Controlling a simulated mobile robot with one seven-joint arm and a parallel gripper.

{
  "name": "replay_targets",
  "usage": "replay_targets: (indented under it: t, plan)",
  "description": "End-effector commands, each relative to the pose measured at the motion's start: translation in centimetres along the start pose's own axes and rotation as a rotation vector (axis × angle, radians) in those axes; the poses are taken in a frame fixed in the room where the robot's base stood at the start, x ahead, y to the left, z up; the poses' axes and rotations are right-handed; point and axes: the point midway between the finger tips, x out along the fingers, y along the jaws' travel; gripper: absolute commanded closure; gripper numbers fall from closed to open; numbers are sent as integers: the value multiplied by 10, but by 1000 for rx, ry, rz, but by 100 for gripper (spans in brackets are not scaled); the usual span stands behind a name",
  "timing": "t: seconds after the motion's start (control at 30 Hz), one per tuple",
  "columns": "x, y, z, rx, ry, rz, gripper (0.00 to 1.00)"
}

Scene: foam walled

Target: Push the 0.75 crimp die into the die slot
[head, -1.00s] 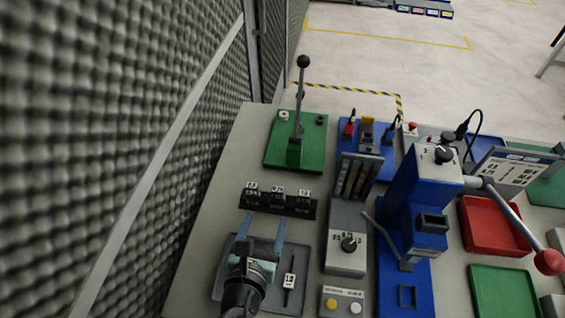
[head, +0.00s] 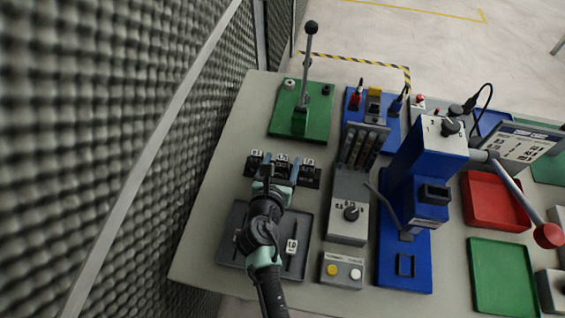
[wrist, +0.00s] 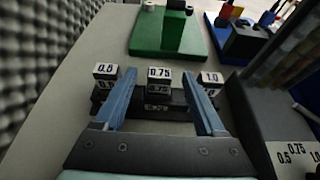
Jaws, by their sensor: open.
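The 0.75 crimp die (wrist: 159,79) is the middle block on a black rack (head: 259,170), with its white label facing up and toward me. It also shows in the head view (head: 281,160). My gripper (wrist: 159,88) is open, with one blue-grey finger on each side of the 0.75 die. I cannot tell whether the fingers touch it. The 0.5 die (wrist: 105,72) stands left of the fingers and the 1.0 die (wrist: 210,79) right of them. The blue press (head: 402,215) stands to the right; I cannot make out for sure which opening is the die slot.
A green base (head: 311,125) with an upright lever stands behind the rack. A grey selector unit (head: 349,185) is close on the right. A dark tray (head: 229,226) lies under my arm. The foam wall (head: 100,150) is on the left.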

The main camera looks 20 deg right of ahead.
Motion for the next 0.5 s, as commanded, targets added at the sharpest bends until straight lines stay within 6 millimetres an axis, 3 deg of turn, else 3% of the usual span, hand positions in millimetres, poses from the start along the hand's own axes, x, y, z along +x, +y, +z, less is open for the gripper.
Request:
replay_targets:
  t: [0.13, 0.4, 0.5]
  plan:
    - [16, 0, 0, 1, 0, 0, 28]
    - [18, 0, 0, 1, 0, 1, 28]
    - [18, 0, 0, 1, 0, 1, 42]
